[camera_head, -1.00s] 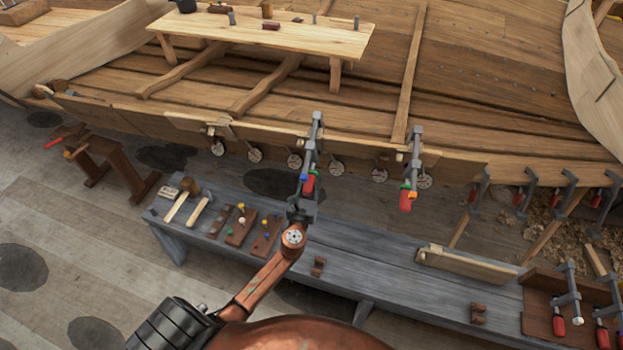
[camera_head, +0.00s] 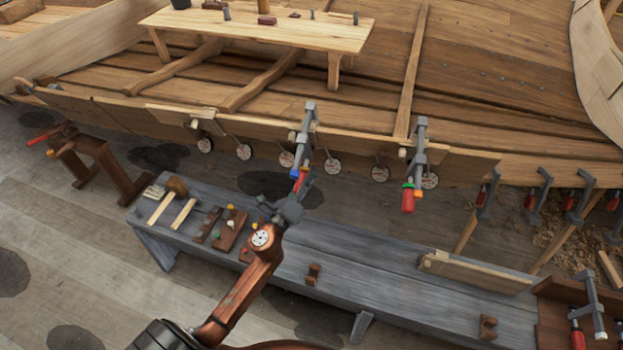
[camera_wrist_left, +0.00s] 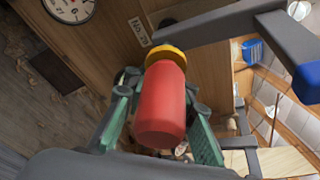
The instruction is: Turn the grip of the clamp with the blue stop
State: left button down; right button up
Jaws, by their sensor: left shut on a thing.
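The clamp with the blue stop (camera_head: 305,135) is grey and hangs on the plank edge of the hull, left of a second clamp. Its blue stop (camera_wrist_left: 306,82) shows at the right of the left wrist view. Its red grip (camera_wrist_left: 160,108) has a yellow collar and stands between the green-padded fingers of my left gripper (camera_head: 299,190). That gripper is shut on the grip; the head view mostly hides the grip behind the fingers. My right gripper is not in view.
A second clamp (camera_head: 416,165) with an orange stop and red grip hangs to the right. Below is a grey bench (camera_head: 375,275) with mallets and small wooden blocks at its left end. A plank piece (camera_head: 475,272) lies toward its right. Round dial tags (camera_head: 333,166) hang along the hull edge.

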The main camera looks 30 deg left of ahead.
pick_arm(q)
jog(key=n+t+b, duration=0.1)
jog(key=n, duration=0.3)
jog(key=r+n+t+b, duration=0.1)
jog(key=n+t+b, duration=0.1)
jog(key=n, duration=0.3)
jog(key=r+n+t+b, duration=0.1)
jog(key=n+b, duration=0.1)
jog(key=n, duration=0.2)
jog(key=shift+s+d+r+t+h, duration=0.1)
jog(key=shift+s+r+t+h, duration=0.05)
jog(key=shift+s+t+h, duration=0.2)
jog(key=n+y, duration=0.1)
jog(key=n, duration=0.1)
jog(key=shift+s+r+n, duration=0.1)
jog(key=shift+n, duration=0.2)
jog(key=shift+n+t+y, duration=0.25)
jog(key=shift+n, duration=0.45)
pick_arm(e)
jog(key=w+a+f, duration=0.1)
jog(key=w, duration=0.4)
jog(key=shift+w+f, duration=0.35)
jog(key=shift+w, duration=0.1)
